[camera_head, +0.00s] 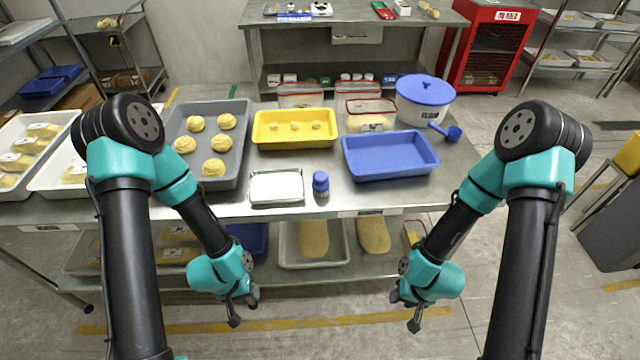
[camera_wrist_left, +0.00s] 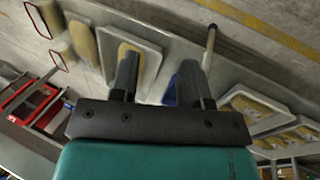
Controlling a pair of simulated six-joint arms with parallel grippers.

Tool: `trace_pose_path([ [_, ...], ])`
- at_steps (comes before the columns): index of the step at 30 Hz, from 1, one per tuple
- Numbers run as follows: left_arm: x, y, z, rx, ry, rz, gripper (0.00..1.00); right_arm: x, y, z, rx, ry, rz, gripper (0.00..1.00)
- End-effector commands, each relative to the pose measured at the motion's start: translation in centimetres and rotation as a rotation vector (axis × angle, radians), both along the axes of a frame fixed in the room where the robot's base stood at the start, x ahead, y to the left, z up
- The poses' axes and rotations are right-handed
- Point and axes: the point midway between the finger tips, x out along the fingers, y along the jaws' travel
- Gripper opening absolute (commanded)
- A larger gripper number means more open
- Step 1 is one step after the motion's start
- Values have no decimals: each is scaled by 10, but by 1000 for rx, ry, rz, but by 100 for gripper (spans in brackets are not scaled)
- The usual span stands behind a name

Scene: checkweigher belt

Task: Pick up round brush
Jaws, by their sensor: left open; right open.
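I cannot make out a round brush for certain. A small upright blue object with a rounded top (camera_head: 320,183) stands near the front edge of the steel table; it is too small to tell whether it is the brush. My left gripper (camera_head: 244,309) is open and empty, low in front of the table. In the left wrist view its two fingers (camera_wrist_left: 157,78) are apart with nothing gripped between them. My right gripper (camera_head: 405,312) is open and empty, also low in front of the table, to the right. Both grippers are apart from the blue object.
On the steel table (camera_head: 355,196) are a grey tray of dough balls (camera_head: 240,112), a yellow tray (camera_head: 268,143), a small metal tray (camera_head: 276,188), an empty blue tray (camera_head: 390,156), a blue-lidded tub (camera_head: 424,112) and a blue scoop (camera_head: 452,133). The lower shelf holds trays and loaves.

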Motion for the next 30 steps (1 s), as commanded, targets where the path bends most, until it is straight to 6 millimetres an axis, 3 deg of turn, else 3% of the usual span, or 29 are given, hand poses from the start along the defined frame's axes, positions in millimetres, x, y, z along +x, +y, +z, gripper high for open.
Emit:
trace_pose_path([
  [6,0,0,0,0,0,0,44,0,0,0,0,0,0,43],
  [17,0,0,0,0,0,0,78,0,0,0,0,0,0,43],
  [25,2,-1,0,0,3,-4,78,0,0,0,0,0,0,43],
  [30,15,-14,4,-3,36,-43,78,0,0,0,0,0,0,43],
])
